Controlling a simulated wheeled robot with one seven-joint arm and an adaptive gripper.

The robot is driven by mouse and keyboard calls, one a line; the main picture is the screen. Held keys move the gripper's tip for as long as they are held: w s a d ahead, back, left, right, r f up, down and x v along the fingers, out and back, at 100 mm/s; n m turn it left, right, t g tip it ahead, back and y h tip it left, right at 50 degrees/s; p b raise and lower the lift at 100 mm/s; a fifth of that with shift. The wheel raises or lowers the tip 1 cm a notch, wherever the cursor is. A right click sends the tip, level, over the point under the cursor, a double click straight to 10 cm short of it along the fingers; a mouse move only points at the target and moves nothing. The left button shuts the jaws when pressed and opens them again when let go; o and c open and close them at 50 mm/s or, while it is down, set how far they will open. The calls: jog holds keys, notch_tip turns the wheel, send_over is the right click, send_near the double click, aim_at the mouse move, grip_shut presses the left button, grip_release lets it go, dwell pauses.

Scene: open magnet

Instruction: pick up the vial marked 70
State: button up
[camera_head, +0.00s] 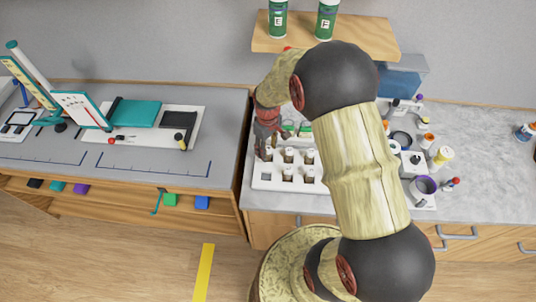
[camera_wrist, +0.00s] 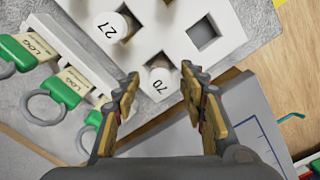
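The vial marked 70 (camera_wrist: 159,83) stands in a square hole of the white rack (camera_wrist: 165,38), its pale top facing the wrist camera. My gripper (camera_wrist: 160,80) is open, with one fingertip on each side of that vial's top and a visible gap to each. I cannot tell how far above the vial the fingertips are. A vial marked 27 (camera_wrist: 110,28) stands in another hole of the rack. In the head view my gripper (camera_head: 265,153) is over the left end of the rack (camera_head: 262,184), and the number 70 cannot be made out there.
An empty square hole (camera_wrist: 203,34) lies beside the vial marked 70. Green-ended tags reading LOG (camera_wrist: 68,88) lie left of the rack in the wrist view. A shelf (camera_head: 345,40) hangs above.

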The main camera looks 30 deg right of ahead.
jog(key=shift+c, duration=1.1)
jog(key=c, duration=0.7)
grip_shut()
jog(key=shift+r, duration=0.1)
